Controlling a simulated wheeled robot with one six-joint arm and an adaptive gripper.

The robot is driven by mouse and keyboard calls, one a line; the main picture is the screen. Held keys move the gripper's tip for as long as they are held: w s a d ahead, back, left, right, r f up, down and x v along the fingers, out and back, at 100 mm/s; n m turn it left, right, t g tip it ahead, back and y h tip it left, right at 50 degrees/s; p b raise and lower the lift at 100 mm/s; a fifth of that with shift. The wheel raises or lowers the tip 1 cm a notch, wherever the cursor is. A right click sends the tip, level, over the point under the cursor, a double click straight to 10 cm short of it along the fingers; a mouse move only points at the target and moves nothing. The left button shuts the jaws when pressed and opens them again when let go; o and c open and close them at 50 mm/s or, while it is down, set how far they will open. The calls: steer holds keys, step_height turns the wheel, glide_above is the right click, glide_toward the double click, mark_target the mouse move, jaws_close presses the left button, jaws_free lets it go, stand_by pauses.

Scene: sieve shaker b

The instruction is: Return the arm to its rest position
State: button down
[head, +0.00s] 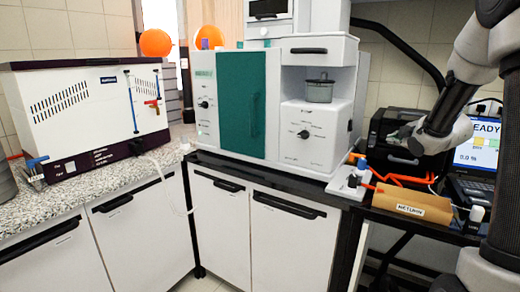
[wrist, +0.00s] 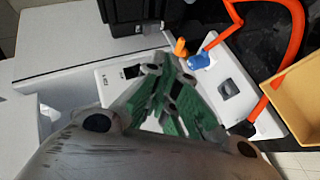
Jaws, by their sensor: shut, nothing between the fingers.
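My arm comes in from the right side of the head view and bends down at its elbow. My gripper (head: 396,137) is at the end of it, in front of a black box-shaped device (head: 385,126), and looks small and partly blended with the dark background. In the wrist view my gripper (wrist: 163,68) shows green-padded fingers drawn together with nothing between them. The fingers are above a white panel with an orange and blue fitting (wrist: 201,60); no contact can be made out.
An orange hose (head: 385,180) and a tan box (head: 411,203) lie on the dark surface below my gripper. A laptop (head: 478,145) stands close to my forearm. A white and green cabinet machine (head: 305,135) stands left; a white instrument (head: 85,105) is on the speckled counter.

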steer(key=s+a+r+m+g+h, duration=0.1)
steer(key=s+a+r+m+g, duration=0.15)
steer(key=s, duration=0.45)
steer(key=s+a+r+m+g+h, duration=0.1)
steer(key=s+r+m, duration=0.25)
steer(key=s, duration=0.35)
steer(key=s+a+f+m+g, duration=0.1)
steer(key=s+a+m, duration=0.1)
steer(key=s, duration=0.6)
steer(key=s+a+f+m+g+y, duration=0.1)
steer(key=s+a+f+m+g, duration=0.1)
steer(key=s, duration=0.7)
steer(key=s+a+f+m+g+y, duration=0.1)
steer(key=s+a+m+g, duration=0.1)
steer(key=s+a, duration=0.3)
steer(key=s+m, duration=0.1)
steer(key=s, duration=0.2)
steer(key=shift+s+a+f+m, duration=0.15)
steer(key=shift+s+a+m, duration=0.05)
steer(key=shift+a+m, duration=0.1)
steer(key=shift+g, duration=0.25)
